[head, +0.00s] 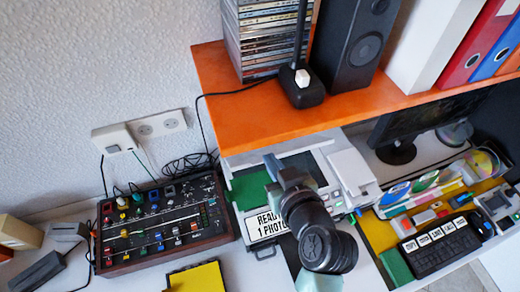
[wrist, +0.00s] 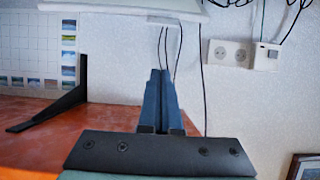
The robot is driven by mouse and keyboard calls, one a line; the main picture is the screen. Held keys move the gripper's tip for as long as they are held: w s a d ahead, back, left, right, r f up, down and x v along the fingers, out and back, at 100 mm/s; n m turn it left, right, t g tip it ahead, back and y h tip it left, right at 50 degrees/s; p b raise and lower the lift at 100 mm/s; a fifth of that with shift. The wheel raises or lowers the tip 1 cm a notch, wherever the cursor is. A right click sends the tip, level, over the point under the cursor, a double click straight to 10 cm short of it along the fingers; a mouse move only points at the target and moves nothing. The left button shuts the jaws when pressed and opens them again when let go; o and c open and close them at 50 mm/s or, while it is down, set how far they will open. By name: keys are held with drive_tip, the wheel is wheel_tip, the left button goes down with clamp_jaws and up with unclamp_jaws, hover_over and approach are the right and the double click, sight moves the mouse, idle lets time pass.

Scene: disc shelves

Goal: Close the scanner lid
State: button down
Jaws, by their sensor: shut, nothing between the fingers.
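A pale flat machine, which looks like the scanner (head: 335,199), lies under the orange shelf in the head view. A pale panel edge (wrist: 125,10) crosses the top of that view, apart from the fingertips.
The orange shelf (head: 270,122) overhangs the back, with a speaker (head: 352,45) and a disc stack (head: 266,35) on it. A mixer (head: 165,222) stands left of my arm. A monitor (head: 420,120) and a keypad (head: 438,247) are at right. Cables hang along the wall.

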drive_tip(key=p, duration=0.2)
hover_over(262, 162)
drive_tip(key=w, duration=0.2)
drive_tip(key=f, duration=0.3)
drive_tip(key=shift+s+a+f, duration=0.15)
drive_tip(key=shift+s+a, duration=0.1)
drive_tip(key=shift+a, duration=0.05)
drive_tip(key=shift+s+d+f+p, duration=0.2)
drive_tip(key=shift+s+f+p, duration=0.1)
drive_tip(key=shift+s+f, duration=0.2)
drive_tip(key=shift+s+d+f+p, duration=0.15)
drive_tip(key=shift+s+f+p, duration=0.2)
drive_tip(key=shift+f, duration=0.15)
drive_tip(key=shift+s+d+f, duration=0.15)
drive_tip(key=shift+s+f, duration=0.3)
drive_tip(key=shift+f, duration=0.1)
drive_tip(key=shift+f, duration=0.1)
